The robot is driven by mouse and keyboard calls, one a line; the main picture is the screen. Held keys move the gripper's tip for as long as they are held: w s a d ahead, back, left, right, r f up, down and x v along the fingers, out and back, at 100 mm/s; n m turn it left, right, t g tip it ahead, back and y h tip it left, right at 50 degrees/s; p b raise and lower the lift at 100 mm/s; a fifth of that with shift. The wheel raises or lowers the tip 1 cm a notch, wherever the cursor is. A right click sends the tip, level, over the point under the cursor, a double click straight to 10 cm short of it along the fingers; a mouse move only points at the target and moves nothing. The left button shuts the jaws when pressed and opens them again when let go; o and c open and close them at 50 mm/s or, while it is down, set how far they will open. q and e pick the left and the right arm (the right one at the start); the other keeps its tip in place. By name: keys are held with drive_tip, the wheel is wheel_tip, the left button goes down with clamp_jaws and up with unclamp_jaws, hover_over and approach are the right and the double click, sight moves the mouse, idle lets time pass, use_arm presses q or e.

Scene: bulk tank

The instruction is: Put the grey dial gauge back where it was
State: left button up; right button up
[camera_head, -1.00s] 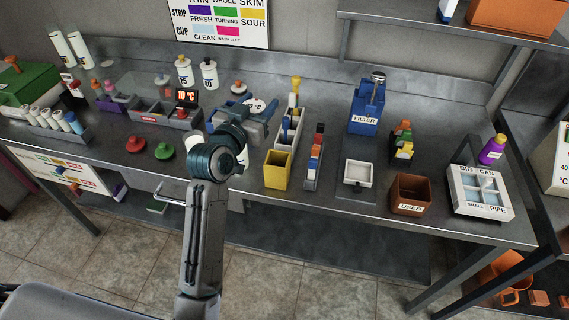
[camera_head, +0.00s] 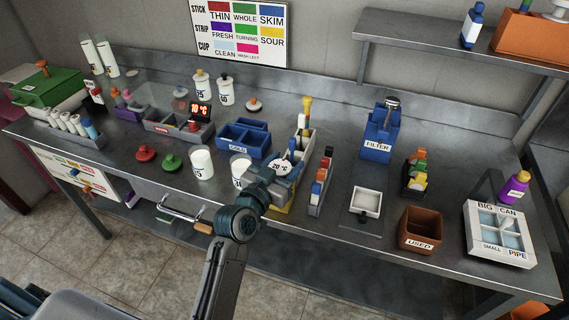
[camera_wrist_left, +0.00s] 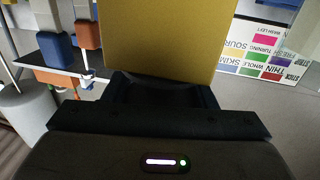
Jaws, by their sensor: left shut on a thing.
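The dial gauge (camera_head: 281,168) shows a round white face reading "20 °C" in the head view. My left gripper (camera_head: 272,182) is shut on it and holds it over the yellow bin (camera_head: 284,203), which is partly covered by the gripper. I cannot tell whether the gauge touches the bin. In the left wrist view a large yellow surface (camera_wrist_left: 168,35) fills the space ahead of the jaws, and the gauge cannot be made out there. My right gripper is not in view.
A blue "COLD" box (camera_head: 240,143) and white cups (camera_head: 202,163) stand to the left. A white holder (camera_head: 303,145) with upright tools and a slotted rack (camera_head: 318,195) stand close on the right. A brown "USED" bin (camera_head: 422,228) is farther right.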

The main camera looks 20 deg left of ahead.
use_arm(q)
drive_tip(key=shift+f, duration=0.1)
drive_tip(key=o, duration=0.9)
drive_tip(key=shift+o, duration=0.4)
drive_tip(key=shift+s, duration=0.2)
drive_tip(key=b+v, duration=0.3)
drive_tip(key=v, duration=0.8)
drive_tip(key=shift+s, duration=0.3)
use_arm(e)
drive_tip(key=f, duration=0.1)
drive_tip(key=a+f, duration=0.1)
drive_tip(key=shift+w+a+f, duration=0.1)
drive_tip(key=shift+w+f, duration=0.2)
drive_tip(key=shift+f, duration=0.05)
use_arm(q)
drive_tip(key=shift+a, duration=0.1)
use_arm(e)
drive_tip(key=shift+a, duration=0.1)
